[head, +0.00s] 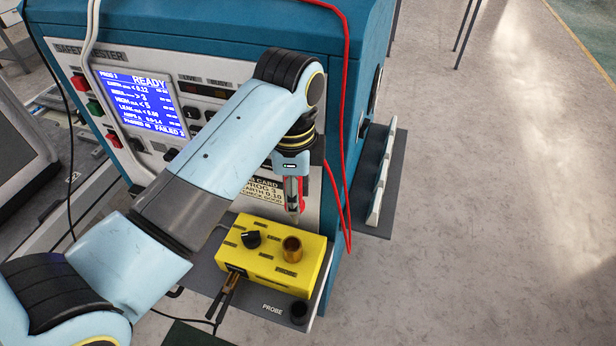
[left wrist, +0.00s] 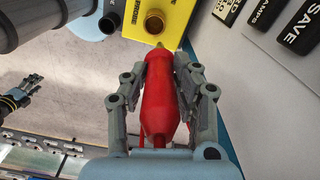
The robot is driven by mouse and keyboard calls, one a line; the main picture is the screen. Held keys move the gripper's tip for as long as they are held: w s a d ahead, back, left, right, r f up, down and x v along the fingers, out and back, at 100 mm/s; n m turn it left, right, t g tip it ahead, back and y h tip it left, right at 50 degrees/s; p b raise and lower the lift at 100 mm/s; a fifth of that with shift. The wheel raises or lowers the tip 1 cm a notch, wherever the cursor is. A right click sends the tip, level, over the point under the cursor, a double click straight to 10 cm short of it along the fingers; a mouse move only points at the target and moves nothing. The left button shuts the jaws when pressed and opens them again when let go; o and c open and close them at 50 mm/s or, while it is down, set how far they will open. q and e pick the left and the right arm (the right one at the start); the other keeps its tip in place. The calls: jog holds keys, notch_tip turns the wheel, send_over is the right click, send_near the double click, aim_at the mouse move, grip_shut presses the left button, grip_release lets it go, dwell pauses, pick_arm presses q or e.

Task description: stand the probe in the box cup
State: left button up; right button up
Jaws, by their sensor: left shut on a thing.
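The probe (left wrist: 160,100) is a red tapered handle with a pale metal tip. My left gripper (head: 292,196) is shut on it; the left wrist view shows a finger on each side of the red body. The box cup (head: 292,248) is a brass ring on top of the yellow box (head: 262,277). It also shows in the left wrist view (left wrist: 154,21), close to the probe's tip. In the head view the probe hangs above and behind the cup, apart from it. My right gripper (left wrist: 24,94) shows small at the left edge of the left wrist view; its opening is unclear.
A black holder (head: 299,312) labelled PROBE stands on the shelf in front of the box. A black knob (head: 250,239) sits left of the cup. The blue tester (head: 230,30) rises behind. Red cable (head: 345,120) hangs at its right side. A clip (head: 226,290) hangs in front.

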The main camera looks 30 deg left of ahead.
aim_at(291, 217)
pick_arm(q)
jog(key=shift+s+a+f, duration=0.15)
jog(key=shift+s, duration=0.2)
jog(key=shift+s+f, duration=0.3)
jog(key=shift+s, duration=0.05)
jog(key=shift+f, duration=2.25)
pick_arm(e)
jog(key=shift+s+d+r, duration=0.15)
jog(key=shift+d, duration=0.1)
jog(key=shift+d, duration=0.25)
pick_arm(q)
jog(key=shift+f, duration=0.15)
pick_arm(e)
jog(key=shift+d, duration=0.2)
pick_arm(q)
jog(key=shift+f, duration=0.2)
pick_arm(e)
jog(key=shift+a, duration=0.25)
